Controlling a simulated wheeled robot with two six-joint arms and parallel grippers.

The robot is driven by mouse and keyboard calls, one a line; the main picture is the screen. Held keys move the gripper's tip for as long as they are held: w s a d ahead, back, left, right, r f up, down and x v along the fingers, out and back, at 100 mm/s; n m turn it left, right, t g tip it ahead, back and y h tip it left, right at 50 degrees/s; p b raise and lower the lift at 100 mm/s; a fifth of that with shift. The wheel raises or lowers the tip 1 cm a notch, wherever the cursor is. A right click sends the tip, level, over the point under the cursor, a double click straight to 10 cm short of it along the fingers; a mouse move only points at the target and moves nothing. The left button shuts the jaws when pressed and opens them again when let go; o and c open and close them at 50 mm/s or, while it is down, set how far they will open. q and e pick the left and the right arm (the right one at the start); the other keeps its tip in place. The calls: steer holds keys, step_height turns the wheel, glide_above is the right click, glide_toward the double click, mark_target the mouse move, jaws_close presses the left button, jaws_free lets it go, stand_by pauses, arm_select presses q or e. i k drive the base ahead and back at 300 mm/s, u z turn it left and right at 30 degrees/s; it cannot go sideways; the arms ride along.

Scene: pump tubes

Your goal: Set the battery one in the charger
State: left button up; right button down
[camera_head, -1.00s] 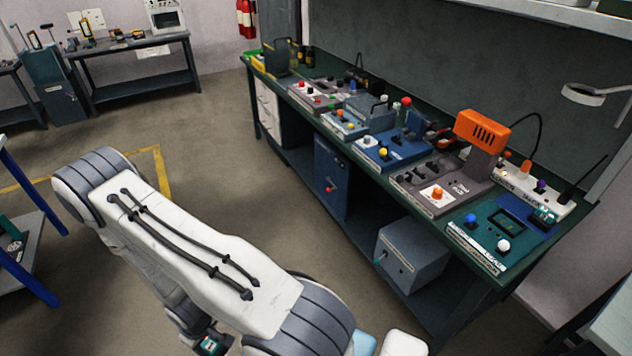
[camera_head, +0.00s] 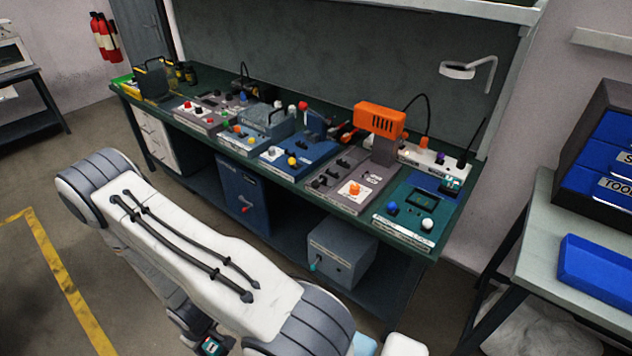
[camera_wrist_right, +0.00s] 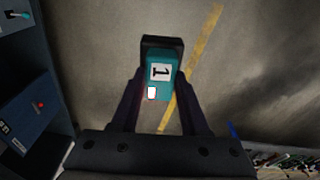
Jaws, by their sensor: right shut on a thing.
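A teal and black battery (camera_wrist_right: 160,74) marked "1" is between the two dark fingers of my right gripper (camera_wrist_right: 157,88) in the right wrist view, held above the floor. The battery's teal end also shows at the bottom of the head view (camera_head: 211,346), below my white arm. A teal station (camera_head: 408,222) with a blue and a white knob stands at the bench's near right end. A small teal block (camera_head: 451,184) sits at its back right corner. The labels are too small to read, so I cannot tell for certain which station is the charger. My left gripper is out of view.
The green-topped bench (camera_head: 448,222) carries several stations, including a grey one (camera_head: 335,182) with an orange lamp-like head (camera_head: 380,119). A side table (camera_head: 532,240) with blue trays (camera_head: 598,272) stands at right. Open floor lies before the bench.

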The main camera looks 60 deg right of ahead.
mark_target(421, 200)
steer(key=z, duration=1.75)
